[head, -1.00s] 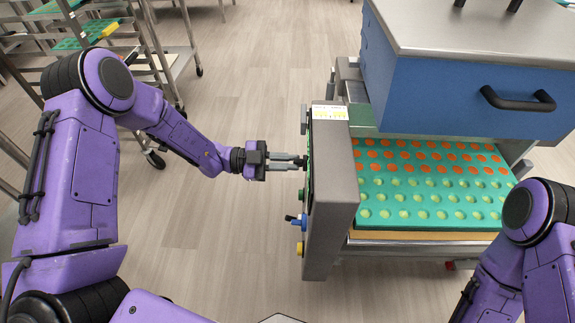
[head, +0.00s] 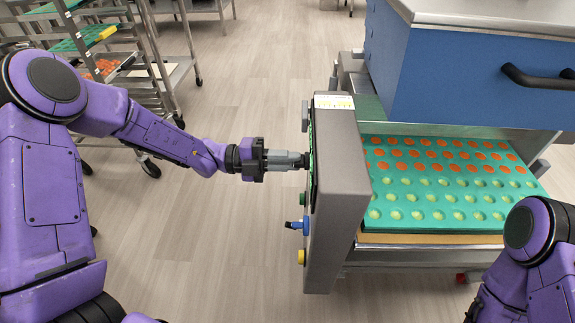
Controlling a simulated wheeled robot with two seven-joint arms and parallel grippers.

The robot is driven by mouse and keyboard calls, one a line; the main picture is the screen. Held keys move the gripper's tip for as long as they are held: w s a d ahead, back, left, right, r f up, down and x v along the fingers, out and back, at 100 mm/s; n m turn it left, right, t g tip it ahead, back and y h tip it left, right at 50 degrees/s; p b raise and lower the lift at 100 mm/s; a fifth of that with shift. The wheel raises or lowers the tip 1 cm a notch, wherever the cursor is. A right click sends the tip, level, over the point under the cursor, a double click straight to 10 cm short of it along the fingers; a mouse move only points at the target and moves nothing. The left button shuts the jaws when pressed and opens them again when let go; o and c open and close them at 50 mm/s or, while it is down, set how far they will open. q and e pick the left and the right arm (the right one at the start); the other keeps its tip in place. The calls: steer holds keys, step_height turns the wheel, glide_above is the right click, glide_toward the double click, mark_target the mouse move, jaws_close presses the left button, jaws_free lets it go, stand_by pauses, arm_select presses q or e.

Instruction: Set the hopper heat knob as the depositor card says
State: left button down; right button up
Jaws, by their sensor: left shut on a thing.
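The depositor's grey control box (head: 343,185) stands at the centre, its control face turned left toward my left arm. My left gripper (head: 300,160) is level against that face, shut on a dark knob (head: 306,161) that is mostly hidden by the fingers. I cannot read the knob's setting. A white and yellow card (head: 333,102) lies on top of the box, its print too small to read. Below the gripper, a green button (head: 303,199), a blue switch (head: 298,225) and a yellow button (head: 301,257) stick out. My right gripper is out of view; only its arm shows.
A teal mould tray (head: 440,180) with orange and pale yellow gummies sits right of the box. The blue hopper (head: 470,75) with a black handle (head: 540,77) is above it. A wire rack (head: 110,70) with trays stands at the upper left. The floor between is clear.

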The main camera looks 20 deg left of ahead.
arm_select(q)
steer(key=shift+m, duration=0.4)
steer(key=shift+b, duration=0.3)
steer(key=c, duration=1.1)
jaws_free()
steer(key=shift+c, duration=0.2)
steer(key=shift+a, duration=0.15)
steer(key=v, duration=1)
steer(key=shift+p, duration=0.4)
steer(key=shift+a, duration=0.15)
